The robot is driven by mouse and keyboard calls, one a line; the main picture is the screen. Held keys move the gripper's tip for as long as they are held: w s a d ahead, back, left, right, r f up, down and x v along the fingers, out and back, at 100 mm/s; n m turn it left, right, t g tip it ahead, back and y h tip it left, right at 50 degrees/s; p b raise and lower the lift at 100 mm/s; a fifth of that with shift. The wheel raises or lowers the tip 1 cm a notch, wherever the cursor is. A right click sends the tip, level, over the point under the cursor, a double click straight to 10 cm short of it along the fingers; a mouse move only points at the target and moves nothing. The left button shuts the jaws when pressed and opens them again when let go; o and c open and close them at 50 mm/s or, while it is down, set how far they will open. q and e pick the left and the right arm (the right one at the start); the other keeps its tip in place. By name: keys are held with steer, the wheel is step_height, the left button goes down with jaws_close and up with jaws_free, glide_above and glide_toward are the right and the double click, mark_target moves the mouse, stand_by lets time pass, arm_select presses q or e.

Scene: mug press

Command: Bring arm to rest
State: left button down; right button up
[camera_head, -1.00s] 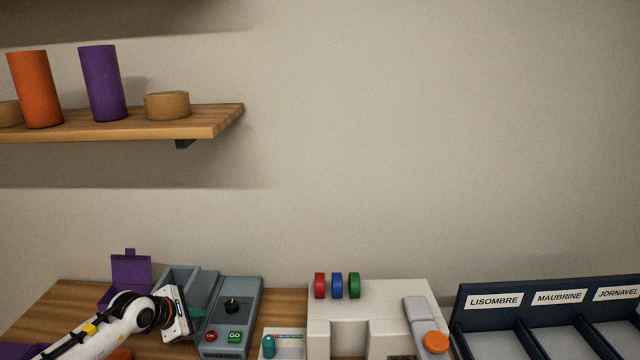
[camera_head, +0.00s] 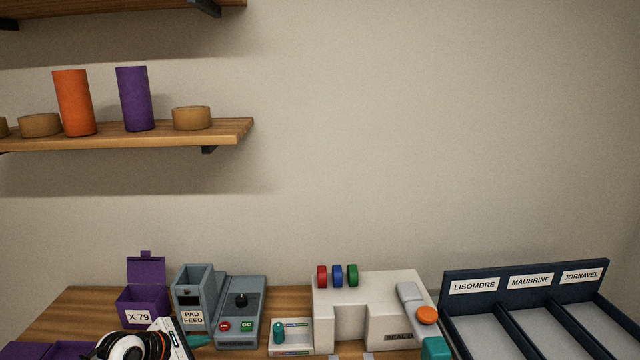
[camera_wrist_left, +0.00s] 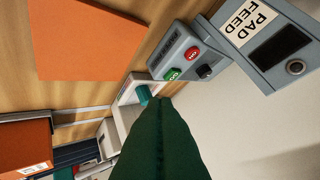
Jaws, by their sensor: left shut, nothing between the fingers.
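My left gripper (camera_head: 197,341) is at the lower left of the head view, its teal fingers shut and empty in front of the pad feed unit. In the left wrist view its dark green fingers (camera_wrist_left: 160,140) fill the lower middle, pressed together with nothing between them. The arm behind it is mostly cut off by the bottom edge. My right gripper is not in view.
Behind the gripper stand a purple open-lidded box (camera_head: 143,305), the pad feed unit (camera_head: 195,295) and a control box (camera_head: 241,312). A white press (camera_head: 370,300) and labelled dark bins (camera_head: 525,282) are rightward. The wrist view shows an orange sheet (camera_wrist_left: 95,38).

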arm_select(q)
steer(key=s+d+r+n+t+h, duration=0.2)
steer(key=s+d+r+n+t, duration=0.15)
steer(key=d+n, duration=0.25)
steer(key=s+d+r+n+t+h, duration=0.2)
steer(key=d+r+n+t, duration=0.2)
steer(key=d+r+n, duration=0.15)
steer(key=s+a+f+n+g+y, duration=0.2)
steer(key=s+a+f+n+y, duration=0.35)
steer(key=n, duration=0.85)
steer(key=s+a+f+n+g+y, duration=0.3)
steer(key=s+n+y, duration=0.45)
steer(key=n, duration=0.65)
steer(key=s+d+f+n+g+h, duration=0.2)
steer(key=s+f+n+g, duration=0.15)
steer(key=s, duration=0.65)
steer(key=s+d+f+n+g+h, duration=0.25)
steer(key=s+f+g, duration=0.2)
steer(key=s, duration=0.65)
step_height(320, 180, down, 25)
steer(key=a+g, duration=0.1)
steer(key=g, duration=0.1)
steer(key=s+a+f+y, duration=0.1)
steer(key=s+a+f, duration=0.2)
steer(key=s+f, duration=1.4)
steer(key=shift+g, duration=0.35)
